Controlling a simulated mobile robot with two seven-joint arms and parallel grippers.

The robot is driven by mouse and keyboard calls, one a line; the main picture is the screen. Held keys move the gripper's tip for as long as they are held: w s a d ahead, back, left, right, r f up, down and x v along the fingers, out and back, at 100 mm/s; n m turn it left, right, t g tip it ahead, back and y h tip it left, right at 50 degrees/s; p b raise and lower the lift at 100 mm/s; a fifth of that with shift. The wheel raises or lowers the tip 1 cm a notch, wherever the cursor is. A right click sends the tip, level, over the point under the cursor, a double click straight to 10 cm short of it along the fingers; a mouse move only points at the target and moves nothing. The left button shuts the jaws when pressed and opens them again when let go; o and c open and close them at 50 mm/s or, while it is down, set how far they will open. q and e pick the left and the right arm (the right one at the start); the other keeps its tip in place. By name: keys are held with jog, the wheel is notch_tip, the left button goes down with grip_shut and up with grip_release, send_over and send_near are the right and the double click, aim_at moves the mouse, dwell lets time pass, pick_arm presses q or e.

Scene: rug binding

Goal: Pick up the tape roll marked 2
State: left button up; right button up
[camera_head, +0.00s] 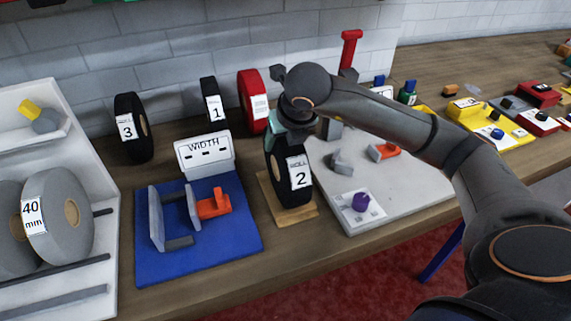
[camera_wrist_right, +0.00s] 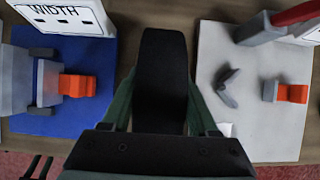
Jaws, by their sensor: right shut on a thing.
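The tape roll marked 2 (camera_head: 290,178) is black with a white label and stands upright on a small wooden board (camera_head: 265,194). My right gripper (camera_head: 292,138) reaches down over it from above, and its fingers are shut on the roll's upper part. In the right wrist view the black roll (camera_wrist_right: 161,85) sits between the two green fingers (camera_wrist_right: 160,108). The roll's top is partly hidden by the gripper in the head view. I cannot tell whether the roll still touches the board.
Black rolls marked 3 (camera_head: 132,128) and 1 (camera_head: 212,101) and a red roll (camera_head: 253,101) stand behind. A blue width fixture (camera_head: 215,245) is at left, a grey board (camera_head: 410,190) at right. A white rack (camera_head: 75,125) with grey rolls stands far left.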

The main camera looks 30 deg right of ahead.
grip_shut()
jog(key=shift+r, duration=0.15)
